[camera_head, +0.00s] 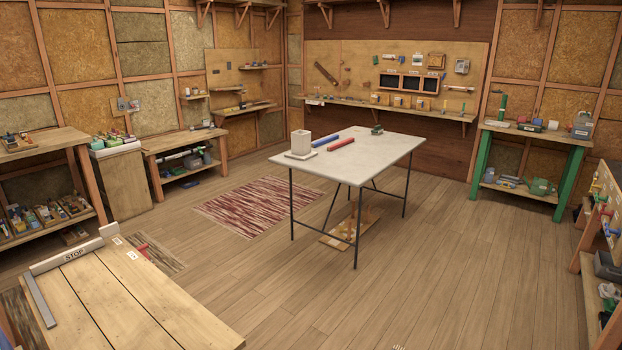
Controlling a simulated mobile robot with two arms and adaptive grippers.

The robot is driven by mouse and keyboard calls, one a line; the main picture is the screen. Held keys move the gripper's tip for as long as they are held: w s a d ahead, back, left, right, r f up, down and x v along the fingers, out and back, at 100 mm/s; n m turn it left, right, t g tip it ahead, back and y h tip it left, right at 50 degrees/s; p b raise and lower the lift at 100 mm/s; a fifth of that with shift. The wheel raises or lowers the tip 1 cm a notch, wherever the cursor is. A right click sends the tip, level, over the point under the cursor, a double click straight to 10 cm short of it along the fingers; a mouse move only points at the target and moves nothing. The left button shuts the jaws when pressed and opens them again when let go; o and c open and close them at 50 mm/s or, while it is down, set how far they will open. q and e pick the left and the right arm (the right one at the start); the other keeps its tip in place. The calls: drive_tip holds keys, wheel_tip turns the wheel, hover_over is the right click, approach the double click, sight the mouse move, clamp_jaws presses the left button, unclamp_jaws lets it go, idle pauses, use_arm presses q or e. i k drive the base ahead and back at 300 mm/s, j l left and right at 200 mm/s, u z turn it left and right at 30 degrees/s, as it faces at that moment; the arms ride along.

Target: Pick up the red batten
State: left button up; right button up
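The red batten (341,144) lies flat on the white-topped table (379,167) in the middle of the room. A blue batten (326,140) lies beside it, a little to the left and farther back, roughly parallel. Also on this table are a pale square block-like holder (301,144) on a flat base at the left and a small dark green item (377,130) at the back. Neither of my grippers shows in the head view.
A wooden bench with a STOP bar (74,254) fills the lower left. A red patterned rug (247,205) lies left of the table. Wooden floor (455,265) is open in front and right. A green-legged bench (538,135) and wall shelves line the room.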

sight(347, 141)
drive_tip(key=i+l+z, duration=0.1)
drive_tip(key=i+z, duration=0.25)
drive_tip(key=i, duration=0.15)
drive_tip(key=i+z, duration=0.35)
drive_tip(key=i, duration=0.15)
drive_tip(key=i+j+z, duration=0.2)
drive_tip(key=i+z, duration=0.15)
drive_tip(key=i, duration=0.15)
drive_tip(key=i+l+u, duration=0.1)
drive_tip(key=i+u, duration=0.3)
drive_tip(key=i, duration=0.85)
drive_tip(key=i+j+u, duration=0.35)
drive_tip(key=i+j, duration=0.65)
drive_tip(key=j, duration=0.15)
drive_tip(key=i+j, duration=0.15)
drive_tip(key=j, duration=0.15)
drive_tip(key=z, duration=0.45)
drive_tip(key=i+j+z, duration=0.3)
drive_tip(key=j+z, duration=0.3)
drive_tip(key=i+j+z, duration=0.25)
drive_tip(key=k+j, duration=0.05)
drive_tip(key=k, duration=0.05)
